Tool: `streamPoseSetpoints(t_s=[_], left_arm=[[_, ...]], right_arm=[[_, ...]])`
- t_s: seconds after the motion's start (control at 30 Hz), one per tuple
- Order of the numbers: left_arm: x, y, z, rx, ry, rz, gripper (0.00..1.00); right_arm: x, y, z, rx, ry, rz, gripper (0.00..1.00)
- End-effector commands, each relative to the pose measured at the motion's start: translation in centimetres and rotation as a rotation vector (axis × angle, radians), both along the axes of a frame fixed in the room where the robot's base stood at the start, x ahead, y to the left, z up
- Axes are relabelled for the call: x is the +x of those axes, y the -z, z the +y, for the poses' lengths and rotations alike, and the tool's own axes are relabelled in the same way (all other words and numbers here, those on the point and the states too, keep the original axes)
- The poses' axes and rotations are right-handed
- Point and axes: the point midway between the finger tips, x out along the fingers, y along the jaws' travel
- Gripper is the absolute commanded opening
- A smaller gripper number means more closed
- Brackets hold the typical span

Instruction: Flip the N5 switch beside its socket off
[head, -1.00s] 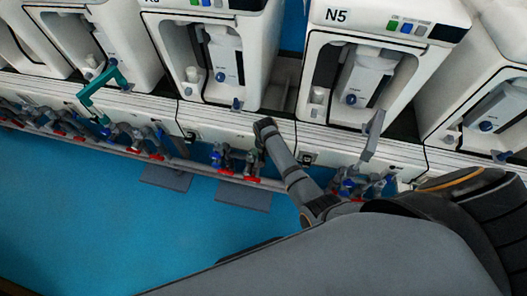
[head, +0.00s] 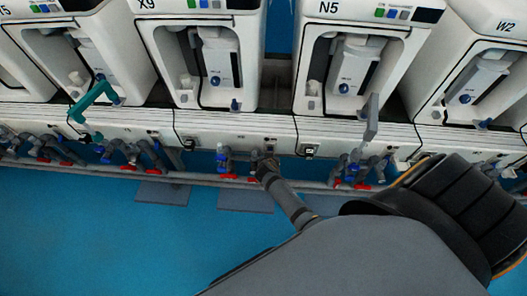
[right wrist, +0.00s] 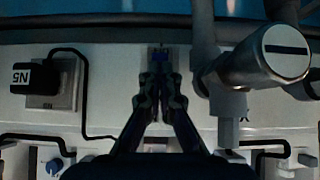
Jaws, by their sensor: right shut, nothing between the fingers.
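The machine labelled N5 (head: 329,7) stands right of centre in the head view. Its black plug (right wrist: 32,78), with an upside-down N5 label, sits in a pale socket (right wrist: 68,72) at the left of the right wrist view. The socket also shows on the white panel in the head view (head: 309,151). My left gripper is out of view.
Grey pipes and valves with red and blue handles (head: 357,170) run below the panel. A large pipe fitting (right wrist: 268,55) is close right of my fingers in the wrist view. A grey lever (head: 371,118) and a teal one (head: 92,100) stick out.

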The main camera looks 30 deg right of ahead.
Motion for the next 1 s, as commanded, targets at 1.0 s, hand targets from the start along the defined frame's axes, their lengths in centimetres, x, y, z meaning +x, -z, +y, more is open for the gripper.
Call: streamPoseSetpoints(t_s=[1.0], left_arm=[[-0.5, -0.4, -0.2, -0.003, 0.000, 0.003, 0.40]], right_arm=[[1.4, -1.3, -0.8, 0.003, 0.001, 0.002, 0.00]])
